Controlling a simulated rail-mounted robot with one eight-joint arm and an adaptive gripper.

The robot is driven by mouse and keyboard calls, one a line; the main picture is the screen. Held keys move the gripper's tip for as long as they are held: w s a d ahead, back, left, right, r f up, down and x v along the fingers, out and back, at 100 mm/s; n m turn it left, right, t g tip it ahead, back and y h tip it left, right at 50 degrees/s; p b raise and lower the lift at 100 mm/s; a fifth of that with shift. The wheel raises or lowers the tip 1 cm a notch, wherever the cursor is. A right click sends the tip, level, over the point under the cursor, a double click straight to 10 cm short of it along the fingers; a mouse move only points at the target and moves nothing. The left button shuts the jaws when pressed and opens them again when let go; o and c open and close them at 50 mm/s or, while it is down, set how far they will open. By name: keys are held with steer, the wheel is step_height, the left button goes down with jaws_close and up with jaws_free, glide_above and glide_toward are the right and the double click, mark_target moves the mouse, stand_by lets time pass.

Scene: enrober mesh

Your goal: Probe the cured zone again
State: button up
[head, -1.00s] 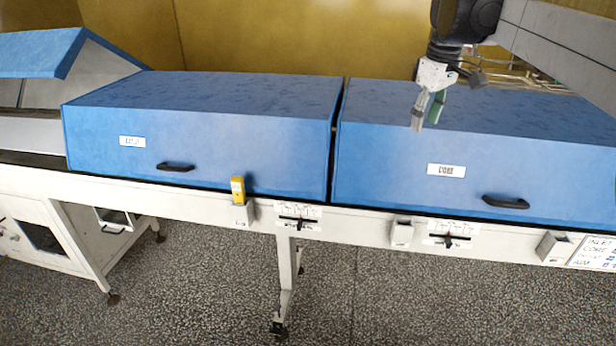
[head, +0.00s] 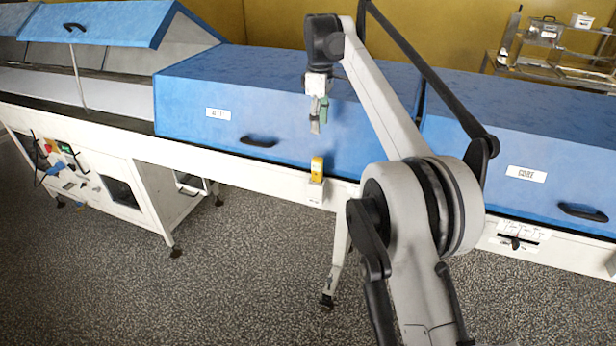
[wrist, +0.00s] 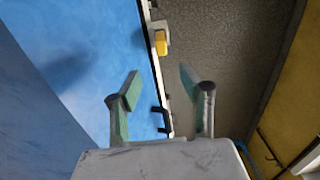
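A yellow handheld probe (head: 317,166) stands upright in a small white holder (head: 315,190) on the conveyor's front rail. It also shows in the wrist view (wrist: 161,42), ahead of the fingers. My gripper (head: 318,122) hangs fingers-down above the probe, in front of the left blue hood (head: 300,85). In the wrist view my gripper (wrist: 158,88) has its two green-lined fingers apart with nothing between them. The right blue hood (head: 540,125) carries a white label (head: 526,174), too small to read surely. Both hoods are shut.
A black handle (head: 258,141) is on the left hood's front. A raised blue lid (head: 95,22) stands open at far left. A cart (head: 560,60) with containers is at the back right. A slider gauge (head: 520,240) sits on the right rail. The speckled floor in front is clear.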

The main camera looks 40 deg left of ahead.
glide_above(317, 159)
steer(key=f, duration=0.7)
steer(key=shift+w+d+f, duration=0.1)
steer(key=shift+w, duration=0.15)
steer(key=shift+s+f+p, duration=0.15)
steer(key=shift+f+p, duration=0.2)
steer(key=shift+f, duration=2.55)
jaws_close()
